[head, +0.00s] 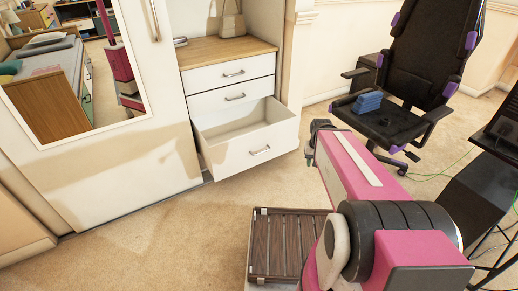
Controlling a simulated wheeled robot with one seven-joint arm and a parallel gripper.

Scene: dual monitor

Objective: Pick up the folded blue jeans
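The folded blue jeans (368,102) lie as a small, flat blue stack on the seat of the black office chair (408,128), toward its left side. My pink arm reaches forward from the lower right. Its far end, where my gripper (313,148) seems to be, shows only as small grey parts left of and nearer than the chair. It is apart from the jeans. I cannot make out its fingers or whether it is open. Nothing visibly covers the jeans.
A white dresser (228,100) stands left of centre, its bottom drawer (250,140) pulled out and apparently empty. A mirrored wardrobe door (75,65) is on the left. A black desk structure and cables are at the right. Beige carpet (150,245) is clear at the lower left.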

